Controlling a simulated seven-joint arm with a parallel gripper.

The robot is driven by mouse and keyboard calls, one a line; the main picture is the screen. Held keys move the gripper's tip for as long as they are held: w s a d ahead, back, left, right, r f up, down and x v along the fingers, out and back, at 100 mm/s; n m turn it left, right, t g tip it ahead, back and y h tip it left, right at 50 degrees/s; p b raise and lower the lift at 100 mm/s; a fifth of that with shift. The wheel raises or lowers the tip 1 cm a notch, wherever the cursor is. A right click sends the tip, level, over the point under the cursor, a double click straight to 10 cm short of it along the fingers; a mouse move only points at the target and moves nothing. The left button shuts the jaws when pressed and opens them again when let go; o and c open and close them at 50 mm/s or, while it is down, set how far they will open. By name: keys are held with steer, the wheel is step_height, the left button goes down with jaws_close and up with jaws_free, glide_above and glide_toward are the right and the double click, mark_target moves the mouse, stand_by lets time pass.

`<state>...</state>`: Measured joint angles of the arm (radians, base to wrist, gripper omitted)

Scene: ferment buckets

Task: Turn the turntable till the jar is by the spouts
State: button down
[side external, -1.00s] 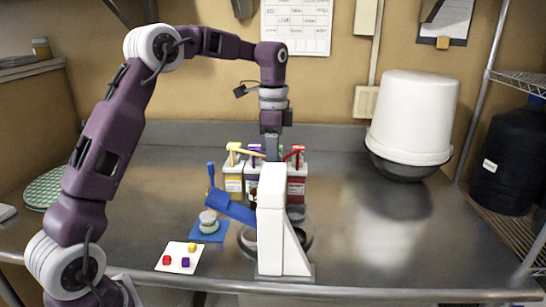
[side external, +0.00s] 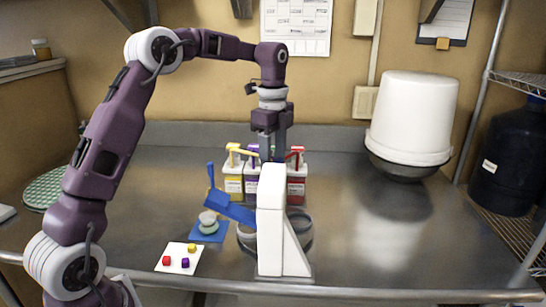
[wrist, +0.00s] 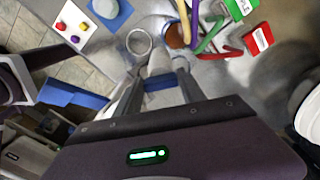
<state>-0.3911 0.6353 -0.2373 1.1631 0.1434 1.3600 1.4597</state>
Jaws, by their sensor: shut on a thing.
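My gripper (side external: 272,148) points down behind the white stand, its fingertips hidden there. In the wrist view its fingers (wrist: 160,63) are closed on both sides of a pale part at the turntable's middle. The turntable (side external: 305,235) shows as grey round shapes, partly hidden by the stand. The jar (wrist: 176,37), with brown contents, is beside an empty grey ring (wrist: 138,42) in the wrist view; the side view hides it. The yellow spout (wrist: 184,20) reaches close to the jar's rim. The green spout (wrist: 209,37), purple spout (wrist: 195,14) and red spout (side external: 297,151) are on its right.
The white stand (side external: 271,215) with a blue lever (side external: 235,211) is in front of the turntable. A blue mat with a pale round piece (side external: 208,217) and a white card with coloured cubes (side external: 171,264) are on the left. The counter's right is mostly clear, before a white bucket (side external: 412,115).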

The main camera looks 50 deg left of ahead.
steer(key=shift+w+r+m, duration=0.1)
steer(key=shift+m, duration=1.5)
steer(key=c, duration=1)
jaws_free()
steer(key=shift+o, duration=0.2)
step_height(320, 180, up, 7)
steer(key=shift+f, duration=0.1)
